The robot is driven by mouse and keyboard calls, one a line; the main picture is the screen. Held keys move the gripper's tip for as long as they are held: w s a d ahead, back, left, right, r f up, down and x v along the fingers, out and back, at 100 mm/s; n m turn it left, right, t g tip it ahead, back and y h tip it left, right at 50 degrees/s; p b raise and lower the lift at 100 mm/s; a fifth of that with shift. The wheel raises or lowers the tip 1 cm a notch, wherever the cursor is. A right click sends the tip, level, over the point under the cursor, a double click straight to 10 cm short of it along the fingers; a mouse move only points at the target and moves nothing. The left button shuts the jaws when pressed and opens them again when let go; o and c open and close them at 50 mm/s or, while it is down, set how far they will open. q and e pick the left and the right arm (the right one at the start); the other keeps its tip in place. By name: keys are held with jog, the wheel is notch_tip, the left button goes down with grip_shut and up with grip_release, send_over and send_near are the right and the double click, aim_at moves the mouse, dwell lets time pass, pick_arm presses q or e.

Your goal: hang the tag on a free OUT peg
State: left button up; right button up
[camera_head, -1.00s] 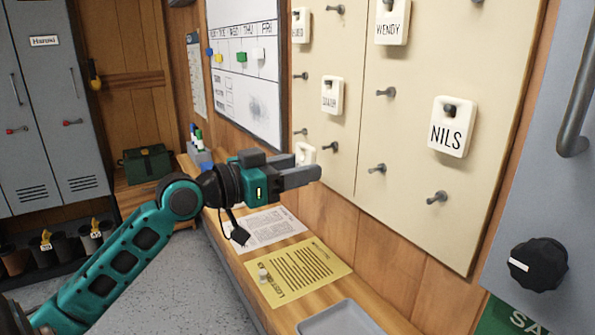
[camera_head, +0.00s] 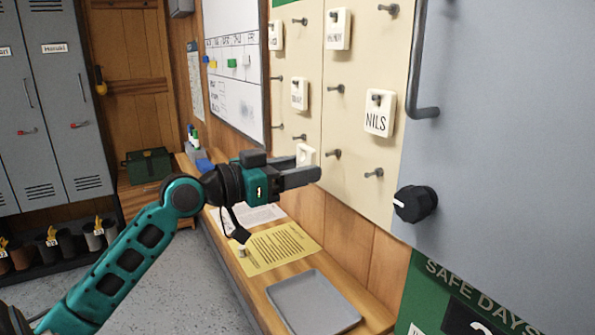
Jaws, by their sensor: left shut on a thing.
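My left gripper (camera_head: 306,171) is shut on a white tag (camera_head: 305,153), in front of the lower part of the cream peg board (camera_head: 353,190). The fingers hide the tag's lower part, and I cannot read its name. Tags hang at a NILS peg (camera_head: 379,122), a WENDY peg (camera_head: 338,40) and on two pegs further left. Bare pegs include one at mid-height (camera_head: 336,88), one low in the right part (camera_head: 374,173) and one beside it (camera_head: 333,154). The OUT heading is not in view. My right gripper is not in view.
A grey cabinet door (camera_head: 500,150) with a handle and black knob (camera_head: 415,204) stands close on the right. Below the board, a bench carries a grey tray (camera_head: 312,302), a yellow sheet (camera_head: 278,249) and a white sheet. Lockers (camera_head: 55,110) stand at the left.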

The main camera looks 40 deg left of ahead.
pick_arm(q)
jog(key=shift+d, duration=0.2)
jog(key=shift+w+d+f+p, duration=0.15)
jog(key=shift+w+p, duration=0.15)
jog(key=shift+w, duration=0.35)
jog(key=shift+p+x, duration=0.55)
jog(key=shift+x, duration=1.25)
jog(key=shift+d+f, duration=0.1)
jog(key=shift+f, duration=0.05)
jog(key=shift+w+f, duration=0.1)
jog(key=shift+f, duration=0.1)
jog(key=o, duration=1)
